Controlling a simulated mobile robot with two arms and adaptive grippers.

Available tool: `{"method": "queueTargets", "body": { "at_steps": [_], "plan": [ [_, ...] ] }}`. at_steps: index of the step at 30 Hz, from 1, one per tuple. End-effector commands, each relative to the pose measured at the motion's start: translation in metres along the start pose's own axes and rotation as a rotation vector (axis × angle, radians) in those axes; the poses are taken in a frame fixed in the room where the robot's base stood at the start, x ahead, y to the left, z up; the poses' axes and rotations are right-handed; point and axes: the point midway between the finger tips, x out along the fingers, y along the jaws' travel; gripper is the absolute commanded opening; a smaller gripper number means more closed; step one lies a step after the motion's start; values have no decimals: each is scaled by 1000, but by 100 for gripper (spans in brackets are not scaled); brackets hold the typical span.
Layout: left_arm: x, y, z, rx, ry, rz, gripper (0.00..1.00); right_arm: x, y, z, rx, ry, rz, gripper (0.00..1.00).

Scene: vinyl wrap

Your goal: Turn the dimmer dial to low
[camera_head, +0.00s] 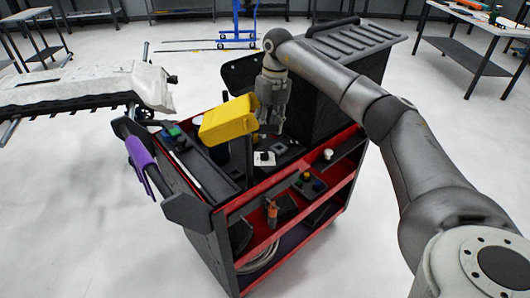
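A small white square plate with a dark round knob, which looks like the dimmer dial (264,158), sits on the top of the red and black cart. Its setting is too small to read. My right arm reaches in from the right, and its gripper (271,122) points down above the cart, just behind and above the plate in the picture. The gripper looks apart from the plate. Its fingertips are small and dark against the cart, so I cannot tell whether they are open or shut. My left gripper is not in view.
A yellow block-shaped item (229,118) stands high on the cart, left of the gripper. Dark bins, a raised black panel and a ribbed lid (355,42) surround the cart top. A purple-handled item (140,153) hangs at the left. A grey bumper-like part (95,88) is farther left.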

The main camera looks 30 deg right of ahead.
Motion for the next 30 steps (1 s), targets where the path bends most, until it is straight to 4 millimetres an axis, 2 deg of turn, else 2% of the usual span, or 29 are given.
{"method": "queueTargets", "body": {
  "at_steps": [9, 15, 20, 27, 30],
  "plan": [
    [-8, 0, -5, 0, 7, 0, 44, 59, 0, -2, 0, 5, 0, 33],
    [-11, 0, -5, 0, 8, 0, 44, 86, 0, -1, 0, 3, 0, 33],
    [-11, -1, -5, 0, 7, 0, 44, 94, 0, -1, 0, 0, 0, 33],
    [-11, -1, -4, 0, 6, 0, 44, 94, 0, -1, 0, 0, -1, 33],
    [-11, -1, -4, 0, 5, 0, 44, 94, 0, -1, 0, 0, 0, 21]
  ]
}}
